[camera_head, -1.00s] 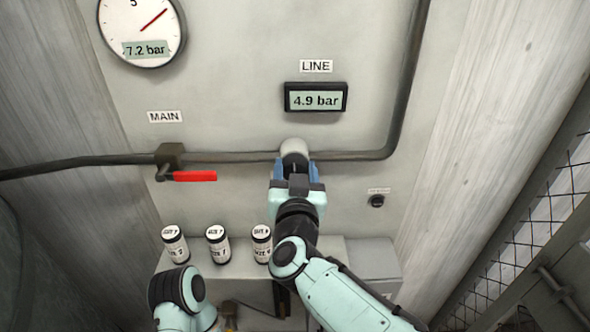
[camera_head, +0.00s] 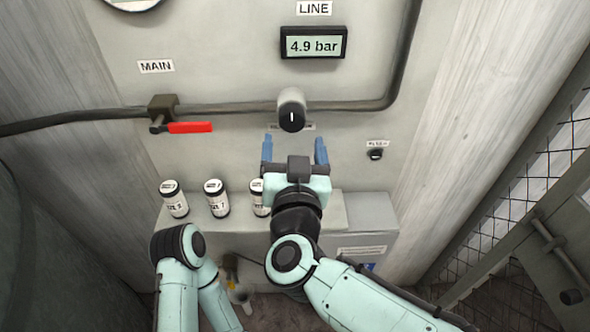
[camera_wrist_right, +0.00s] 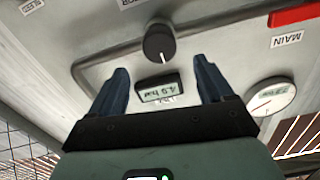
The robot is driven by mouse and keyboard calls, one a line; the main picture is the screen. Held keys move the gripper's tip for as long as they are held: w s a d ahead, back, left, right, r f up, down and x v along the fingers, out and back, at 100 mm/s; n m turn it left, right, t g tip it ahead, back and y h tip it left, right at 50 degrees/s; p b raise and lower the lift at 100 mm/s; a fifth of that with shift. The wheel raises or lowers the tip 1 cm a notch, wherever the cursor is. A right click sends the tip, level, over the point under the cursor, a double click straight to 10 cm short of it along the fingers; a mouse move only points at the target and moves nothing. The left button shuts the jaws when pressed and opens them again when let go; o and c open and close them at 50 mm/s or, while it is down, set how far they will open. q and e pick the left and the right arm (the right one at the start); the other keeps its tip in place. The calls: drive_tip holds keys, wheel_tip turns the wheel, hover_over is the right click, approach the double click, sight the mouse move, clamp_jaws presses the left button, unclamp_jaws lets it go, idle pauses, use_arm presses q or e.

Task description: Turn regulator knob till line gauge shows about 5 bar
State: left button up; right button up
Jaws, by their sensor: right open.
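The black regulator knob (camera_head: 292,116) sits on the pipe in the head view, its white mark pointing straight up. The line gauge (camera_head: 314,45) above it reads 4.9 bar. My right gripper (camera_head: 294,148) is open and empty, just below and apart from the knob, fingers pointing towards the wall. In the right wrist view the knob (camera_wrist_right: 159,42) and the line gauge (camera_wrist_right: 160,88) appear upside down, beyond the fingers (camera_wrist_right: 165,85). My left arm shows at the lower left; its gripper cannot be made out.
A valve with a red handle (camera_head: 190,128) labelled MAIN is on the pipe to the left. Several labelled canisters (camera_head: 216,198) stand on the grey ledge below. A small black button (camera_head: 376,154) is to the right. Wire mesh (camera_head: 545,170) lines the right side.

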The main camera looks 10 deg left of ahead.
drive_tip(key=v, duration=0.5)
drive_tip(key=shift+s, duration=0.2)
idle(0.3)
